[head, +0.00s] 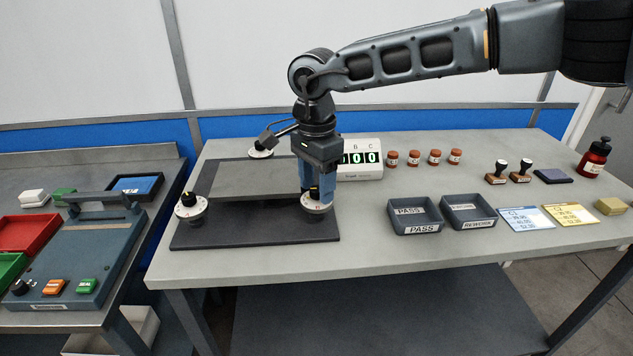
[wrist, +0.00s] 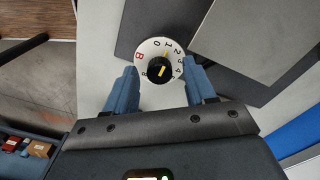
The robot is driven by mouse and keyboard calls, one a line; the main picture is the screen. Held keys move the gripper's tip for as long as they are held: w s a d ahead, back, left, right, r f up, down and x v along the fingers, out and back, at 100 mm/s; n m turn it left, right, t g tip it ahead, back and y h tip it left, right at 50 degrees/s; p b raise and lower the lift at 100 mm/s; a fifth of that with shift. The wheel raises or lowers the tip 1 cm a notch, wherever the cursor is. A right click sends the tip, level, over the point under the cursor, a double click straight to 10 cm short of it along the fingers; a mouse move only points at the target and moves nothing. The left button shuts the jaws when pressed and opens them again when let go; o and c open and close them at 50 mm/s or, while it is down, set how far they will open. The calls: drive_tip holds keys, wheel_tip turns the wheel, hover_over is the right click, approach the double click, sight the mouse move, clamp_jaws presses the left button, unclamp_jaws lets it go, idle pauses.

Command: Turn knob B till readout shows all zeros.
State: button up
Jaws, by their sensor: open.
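Knob B (wrist: 155,70) is a black knob with a yellow line, on a white numbered dial (wrist: 148,47) with a red B. In the head view its dial (head: 316,208) sits at the right front of the dark plate, partly covered by my gripper. My gripper (head: 316,190) points down over it. In the wrist view my gripper's blue fingers (wrist: 160,75) are open, one on either side of the knob, with gaps showing. The readout (head: 362,174) is a white box with green digits behind my gripper. The B and C digits look like 0; the leftmost digit is partly hidden.
Another dial with a knob (head: 189,206) is at the plate's left, and a third dial (head: 260,153) is at the back. A raised grey panel (head: 245,180) lies between them. PASS (head: 414,229) and REWORK (head: 468,224) trays stand to the right.

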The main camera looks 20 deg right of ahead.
sight(316, 188)
drive_tip(key=shift+r+b, duration=0.4)
drive_tip(key=shift+r, duration=3.5)
